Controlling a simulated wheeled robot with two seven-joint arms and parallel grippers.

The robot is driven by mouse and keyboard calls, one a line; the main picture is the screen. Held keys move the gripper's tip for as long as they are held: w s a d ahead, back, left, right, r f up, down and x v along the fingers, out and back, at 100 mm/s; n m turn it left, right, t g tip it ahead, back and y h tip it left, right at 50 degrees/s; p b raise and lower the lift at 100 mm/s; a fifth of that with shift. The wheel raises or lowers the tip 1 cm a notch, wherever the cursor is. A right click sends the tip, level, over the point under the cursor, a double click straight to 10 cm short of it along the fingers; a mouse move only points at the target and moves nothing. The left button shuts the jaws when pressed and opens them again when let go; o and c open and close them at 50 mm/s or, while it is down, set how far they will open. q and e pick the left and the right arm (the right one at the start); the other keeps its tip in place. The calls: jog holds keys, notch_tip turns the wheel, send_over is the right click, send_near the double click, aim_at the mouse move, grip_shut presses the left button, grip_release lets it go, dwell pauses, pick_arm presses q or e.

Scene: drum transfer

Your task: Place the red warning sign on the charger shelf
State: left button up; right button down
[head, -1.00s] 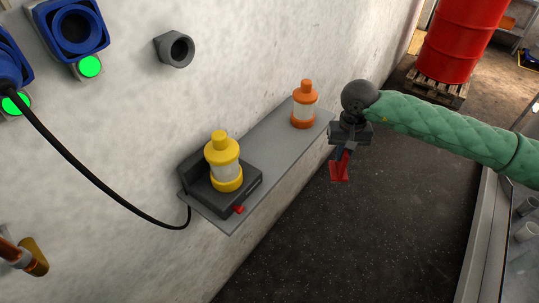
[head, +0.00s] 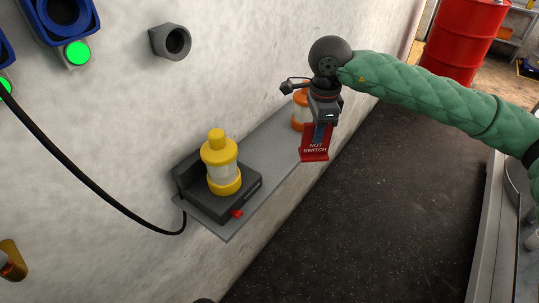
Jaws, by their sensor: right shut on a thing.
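The red warning sign (head: 314,148) hangs below my right gripper (head: 321,128), which is shut on its upper part. White lettering shows on its face, with "SWITCH" readable. The sign appears in front of the far half of the grey charger shelf (head: 267,157) on the wall; I cannot tell whether it touches the shelf. My right arm comes in from the right in a green padded sleeve. My left gripper is not in view.
A yellow lantern (head: 221,165) sits in a black charger (head: 250,192) with a red switch at the shelf's near end. An orange lantern (head: 299,112) stands at the far end, partly hidden by my gripper. The shelf between them is bare. A red drum (head: 460,40) stands beyond.

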aim_at(305, 140)
jog(key=a+r+m, duration=0.1)
jog(key=m, duration=0.1)
jog(key=a+r+m, duration=0.1)
jog(key=m, duration=0.1)
jog(key=s+a+r+m, duration=0.1)
jog(key=shift+r+m+b, duration=0.25)
jog(key=shift+m+b, duration=0.05)
jog(key=shift+m, duration=0.1)
jog(key=shift+w+a+f+m+p, duration=0.45)
jog(key=shift+w+a+f+p, duration=0.85)
jog(key=shift+a+f, duration=0.25)
jog(key=shift+w+a+f+m+p, duration=0.5)
jog(key=shift+w+a+f+p, duration=0.65)
jog(key=shift+w+a+f, duration=0.4)
jog(key=shift+w+a+f+m+p, duration=0.45)
jog(key=shift+w+a+f+p, duration=0.85)
jog(key=shift+f, duration=0.4)
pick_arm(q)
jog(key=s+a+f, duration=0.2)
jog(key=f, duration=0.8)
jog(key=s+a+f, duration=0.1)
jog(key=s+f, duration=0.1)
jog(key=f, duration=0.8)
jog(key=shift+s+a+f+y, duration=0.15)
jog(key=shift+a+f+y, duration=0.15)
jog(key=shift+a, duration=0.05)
pick_arm(e)
jog(key=shift+s, duration=0.2)
